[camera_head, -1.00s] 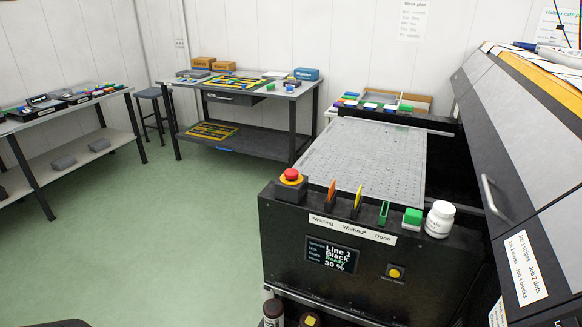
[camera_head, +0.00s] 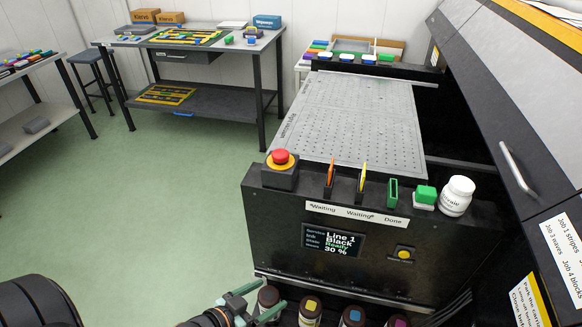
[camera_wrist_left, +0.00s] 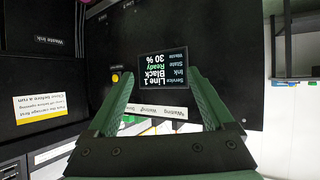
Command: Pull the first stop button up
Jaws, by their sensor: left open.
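The red stop button (camera_head: 281,158) sits on a black box with a yellow ring at the top left corner of the black machine front (camera_head: 262,225). Nothing touches it. Whether it is pressed in or up I cannot tell. My left gripper (camera_head: 262,299) is open and empty at the bottom of the head view, low in front of the machine and well below the button. In the left wrist view its green fingers (camera_wrist_left: 160,80) are spread towards the display screen (camera_wrist_left: 163,68), and the stop button does not show there. My right gripper is not in view.
The display (camera_head: 333,241) reads Line 1 Black, Ready, 30 %. A yellow button (camera_head: 403,253) is to its right. Ink bottles (camera_head: 310,310) stand below, close to the gripper.

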